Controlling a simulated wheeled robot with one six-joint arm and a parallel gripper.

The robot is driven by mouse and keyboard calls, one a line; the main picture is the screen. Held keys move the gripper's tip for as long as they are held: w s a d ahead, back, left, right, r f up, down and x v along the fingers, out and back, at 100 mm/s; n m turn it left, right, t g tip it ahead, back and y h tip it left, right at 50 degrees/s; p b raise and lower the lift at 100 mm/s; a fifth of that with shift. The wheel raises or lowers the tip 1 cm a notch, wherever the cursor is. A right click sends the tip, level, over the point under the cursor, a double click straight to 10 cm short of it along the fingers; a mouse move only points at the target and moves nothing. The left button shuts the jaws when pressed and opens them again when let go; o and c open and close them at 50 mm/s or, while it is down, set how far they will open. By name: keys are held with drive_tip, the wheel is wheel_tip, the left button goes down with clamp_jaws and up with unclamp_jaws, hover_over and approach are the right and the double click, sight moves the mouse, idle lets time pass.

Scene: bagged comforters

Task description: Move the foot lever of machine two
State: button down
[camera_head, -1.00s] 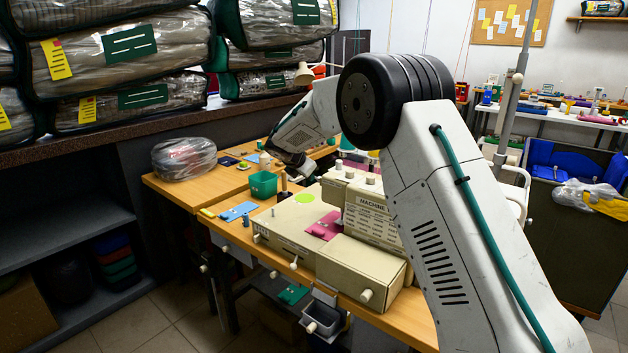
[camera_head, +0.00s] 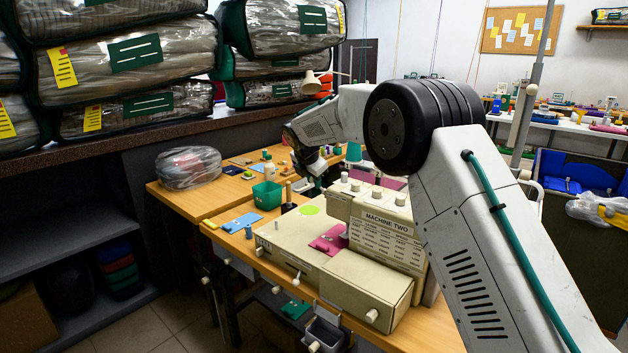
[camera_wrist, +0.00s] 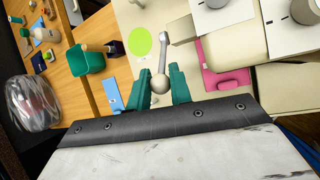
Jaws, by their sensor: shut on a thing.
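Machine two (camera_head: 390,235) is a cream sewing machine with a printed label on its front, standing on a wooden table. In the wrist view its lever (camera_wrist: 162,58) is a short metal rod ending in a round pale knob. My gripper (camera_wrist: 160,90) has green fingers on either side of that knob and is shut on it. In the head view my gripper (camera_head: 312,178) is at the far side of the machine, and the lever is hidden there. A lime green disc (camera_wrist: 141,43) lies flat on the machine bed, left of the lever.
A green cup (camera_head: 266,194), a blue cloth (camera_head: 241,222) and a dark spool stand (camera_head: 288,200) are left of the machine. A pink cloth (camera_head: 328,240) lies on its bed. A bagged bundle (camera_head: 188,167) sits at the table's left. Bagged comforters (camera_head: 125,45) fill the shelf behind.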

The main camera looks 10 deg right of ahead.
drive_tip(key=c, duration=1.3)
unclamp_jaws()
drive_tip(key=shift+d+f, duration=0.1)
drive_tip(key=shift+d, duration=0.05)
drive_tip(key=v, duration=0.7)
drive_tip(key=shift+s+r, duration=0.15)
drive_tip(key=shift+r, duration=0.2)
